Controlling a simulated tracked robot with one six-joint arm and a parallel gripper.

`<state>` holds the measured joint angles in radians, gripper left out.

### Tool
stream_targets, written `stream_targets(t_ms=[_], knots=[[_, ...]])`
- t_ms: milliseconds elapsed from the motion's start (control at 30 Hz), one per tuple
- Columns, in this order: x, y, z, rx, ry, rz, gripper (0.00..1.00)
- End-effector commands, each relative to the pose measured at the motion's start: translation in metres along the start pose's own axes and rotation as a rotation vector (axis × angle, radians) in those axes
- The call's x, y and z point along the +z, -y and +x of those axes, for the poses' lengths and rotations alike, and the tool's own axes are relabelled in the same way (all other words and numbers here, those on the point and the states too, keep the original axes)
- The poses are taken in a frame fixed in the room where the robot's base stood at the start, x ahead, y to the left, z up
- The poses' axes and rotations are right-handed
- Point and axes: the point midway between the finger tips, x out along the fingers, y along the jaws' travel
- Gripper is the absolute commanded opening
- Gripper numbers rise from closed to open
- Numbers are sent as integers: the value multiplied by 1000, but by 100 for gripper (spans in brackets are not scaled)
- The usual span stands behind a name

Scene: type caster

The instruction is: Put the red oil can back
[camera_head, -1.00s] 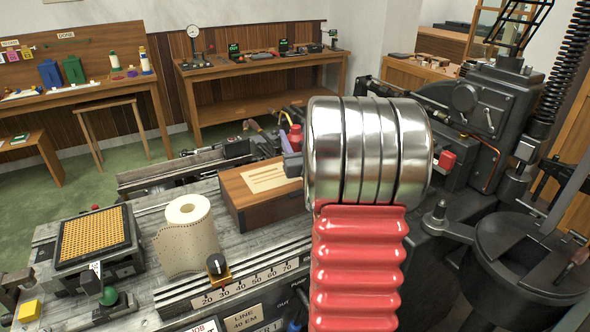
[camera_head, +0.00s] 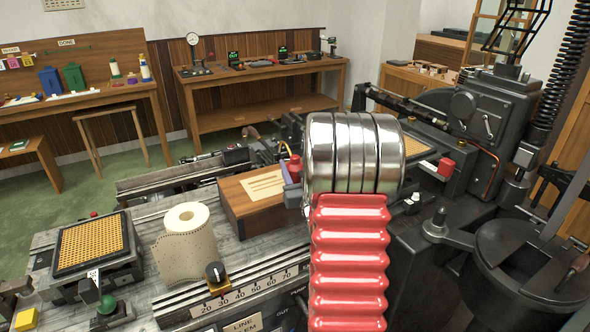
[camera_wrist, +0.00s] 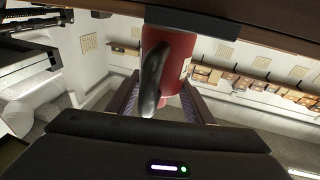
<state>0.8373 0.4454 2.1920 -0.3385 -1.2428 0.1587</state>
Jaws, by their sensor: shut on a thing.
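The red oil can (camera_head: 296,169) shows small in the head view, just left of my arm's chrome section and by the back right corner of the wooden box. My gripper (camera_head: 292,194) is mostly hidden there behind my arm. In the wrist view the red can (camera_wrist: 172,48) with its curved black handle stands between the two fingers of my gripper (camera_wrist: 160,104). The gripper is shut on it. Whether the can's bottom touches anything is hidden.
The wooden box (camera_head: 235,207) with a pale slotted top sits close left of the can. A paper roll (camera_head: 190,240) and a yellow-grid tray (camera_head: 122,262) stand further left on the machine. A black round pot (camera_head: 520,265) is at right.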

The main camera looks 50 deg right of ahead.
Motion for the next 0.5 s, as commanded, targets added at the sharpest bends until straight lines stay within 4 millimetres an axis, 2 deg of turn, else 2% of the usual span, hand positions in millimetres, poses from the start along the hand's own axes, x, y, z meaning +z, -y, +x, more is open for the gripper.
stream_targets(t_ms=[467,500], knots=[[8,0,-1,0,-2,-1,0],[8,0,-1,0,-1,-1,49]])
